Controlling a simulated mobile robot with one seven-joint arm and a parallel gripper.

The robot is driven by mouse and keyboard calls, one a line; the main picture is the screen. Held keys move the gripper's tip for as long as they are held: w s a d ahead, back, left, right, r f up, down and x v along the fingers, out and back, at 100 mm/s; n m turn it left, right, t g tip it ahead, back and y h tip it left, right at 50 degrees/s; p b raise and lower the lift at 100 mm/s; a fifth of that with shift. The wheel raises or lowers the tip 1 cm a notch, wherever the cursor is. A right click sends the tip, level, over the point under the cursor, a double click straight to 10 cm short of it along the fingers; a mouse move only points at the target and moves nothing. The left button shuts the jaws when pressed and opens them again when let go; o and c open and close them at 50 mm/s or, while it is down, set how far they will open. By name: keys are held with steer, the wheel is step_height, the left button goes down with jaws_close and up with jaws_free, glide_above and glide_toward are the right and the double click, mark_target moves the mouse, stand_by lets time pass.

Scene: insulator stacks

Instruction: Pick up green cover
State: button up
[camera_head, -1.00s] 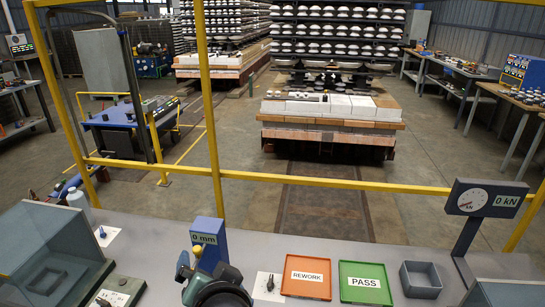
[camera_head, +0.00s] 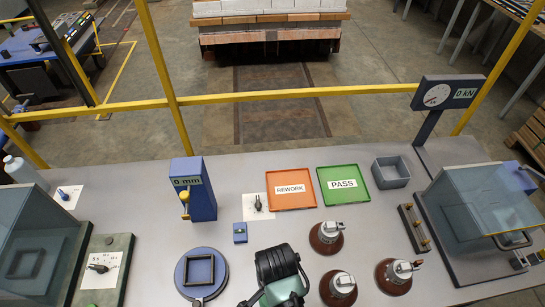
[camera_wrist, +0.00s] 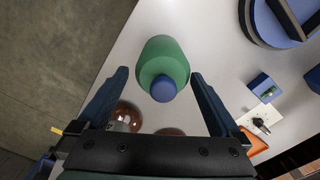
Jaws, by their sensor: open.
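The green cover (camera_wrist: 165,52) shows in the wrist view as a rounded green cylinder with a blue knob (camera_wrist: 163,89) on its end facing the camera. It stands on the grey bench. My gripper (camera_wrist: 160,74) is open, with one dark finger to each side of the cover in the picture. A gap shows on both sides, and nothing is held. I cannot tell how far the fingertips are above it. In the head view I cannot make out the cover; my dark and teal arm takes up the bottom middle.
Brown insulators with metal caps (camera_head: 326,237) stand right of my arm. A round blue plate (camera_head: 202,272) lies left of it. Behind are an orange REWORK tray (camera_head: 290,204), a green PASS tray (camera_head: 322,201) and a blue gauge block (camera_head: 202,200). A yellow rail (camera_head: 300,94) runs behind the bench.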

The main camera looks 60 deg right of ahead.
steer(key=shift+w+f, duration=0.15)
steer(key=shift+f, duration=2.45)
steer(key=c, duration=1.2)
